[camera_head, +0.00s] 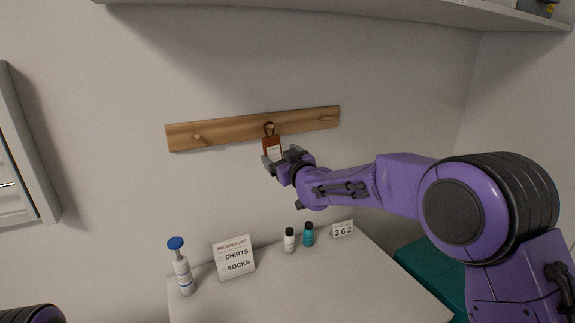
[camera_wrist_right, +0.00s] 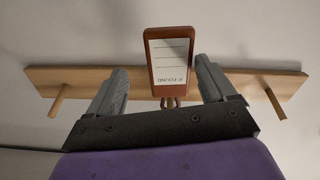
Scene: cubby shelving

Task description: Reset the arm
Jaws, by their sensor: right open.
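My right arm is purple and reaches in from the right toward the wall. My right gripper (camera_head: 281,162) is open, with its fingers close to a brown luggage tag (camera_head: 272,148) that hangs by a loop from the middle of the wooden peg rail (camera_head: 225,131). In the right wrist view the tag (camera_wrist_right: 170,62) shows a white label between and beyond the two spread fingers of the gripper (camera_wrist_right: 160,85); it appears untouched. The rail (camera_wrist_right: 70,77) runs behind it with a bare peg on each side. My left gripper is not in view.
A white table (camera_head: 320,285) stands below the rail. On it are a blue-topped pump bottle (camera_head: 182,270), a packing list sign (camera_head: 234,258), a white bottle (camera_head: 289,241), a teal bottle (camera_head: 308,236) and a number block (camera_head: 342,229). A shelf (camera_head: 400,10) runs overhead.

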